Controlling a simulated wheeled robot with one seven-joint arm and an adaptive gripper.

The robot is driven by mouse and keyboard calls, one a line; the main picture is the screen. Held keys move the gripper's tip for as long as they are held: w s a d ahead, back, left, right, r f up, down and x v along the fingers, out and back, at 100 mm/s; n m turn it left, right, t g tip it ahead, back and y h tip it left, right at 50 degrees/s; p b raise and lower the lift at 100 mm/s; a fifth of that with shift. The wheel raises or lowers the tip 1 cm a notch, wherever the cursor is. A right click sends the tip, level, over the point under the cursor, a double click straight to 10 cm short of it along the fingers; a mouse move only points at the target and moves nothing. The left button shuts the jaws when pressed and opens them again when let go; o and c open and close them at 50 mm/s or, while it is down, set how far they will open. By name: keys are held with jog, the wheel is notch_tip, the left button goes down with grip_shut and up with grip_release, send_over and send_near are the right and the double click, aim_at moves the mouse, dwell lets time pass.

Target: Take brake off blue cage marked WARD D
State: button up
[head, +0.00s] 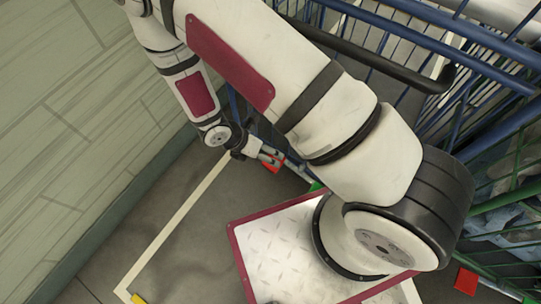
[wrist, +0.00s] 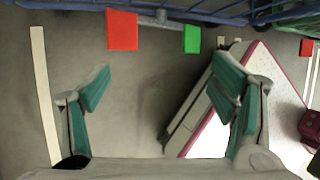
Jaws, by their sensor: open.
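The blue cage (head: 400,38) stands at the upper right of the head view. Its lower blue rail (wrist: 60,6) crosses the top of the wrist view. No WARD D marking is readable. Below the rail, a red pedal (wrist: 122,30) and a green pedal (wrist: 192,39) sit on one grey bar (wrist: 155,20). The red pedal also shows in the head view (head: 272,166), beside my gripper. My gripper (wrist: 160,80) is open and empty, with both pedals ahead of its fingertips, apart from them in the wrist view. The green pedal (head: 316,186) is partly hidden by my arm in the head view.
A green-barred cage (head: 495,202) with dark bags stands at the right, near another red pedal (head: 466,281). A panelled wall (head: 70,120) runs along the left. White floor lines (head: 180,222) border bare grey floor. My base is close by on the right in the wrist view.

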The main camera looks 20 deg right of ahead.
jog(key=shift+v, duration=2.35)
